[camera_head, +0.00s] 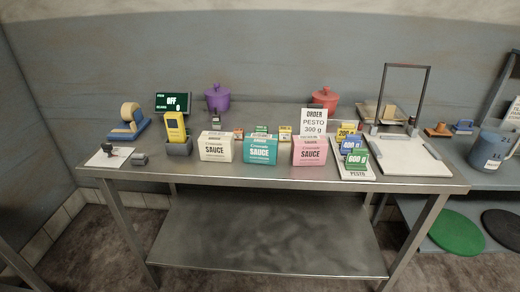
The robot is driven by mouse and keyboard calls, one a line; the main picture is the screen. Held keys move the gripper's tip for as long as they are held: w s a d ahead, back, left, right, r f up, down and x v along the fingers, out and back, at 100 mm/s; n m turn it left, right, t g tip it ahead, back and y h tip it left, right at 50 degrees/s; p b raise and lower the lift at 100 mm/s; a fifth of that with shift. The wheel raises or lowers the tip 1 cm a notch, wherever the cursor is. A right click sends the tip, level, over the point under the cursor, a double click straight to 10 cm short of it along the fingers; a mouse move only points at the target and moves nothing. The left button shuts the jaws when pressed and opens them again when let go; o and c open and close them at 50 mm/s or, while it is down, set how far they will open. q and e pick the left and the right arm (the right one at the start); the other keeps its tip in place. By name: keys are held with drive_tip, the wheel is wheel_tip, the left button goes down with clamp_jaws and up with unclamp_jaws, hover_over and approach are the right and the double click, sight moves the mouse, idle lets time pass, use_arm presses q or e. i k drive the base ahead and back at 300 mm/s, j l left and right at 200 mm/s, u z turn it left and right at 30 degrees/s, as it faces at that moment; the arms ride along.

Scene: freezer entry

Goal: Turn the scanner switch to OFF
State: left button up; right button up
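A yellow handheld scanner (175,127) stands upright in a grey dock (179,148) on the left part of the steel table. Behind it a dark green display (173,103) reads "OFF" with "0" below; its smaller text is too small to read. I cannot make out a scanner switch or its position. A small grey object (140,159) lies left of the dock, and I cannot tell what it is. Neither of my grippers is in view.
The steel table (270,176) holds sauce boxes in cream (216,147), teal (260,150) and pink (309,151), and an order sign (313,122). A tape dispenser (130,122) and a stamp on paper (108,155) sit at left. A white platform (408,155) stands at right.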

sight(106, 147)
drive_tip(key=u, duration=1.25)
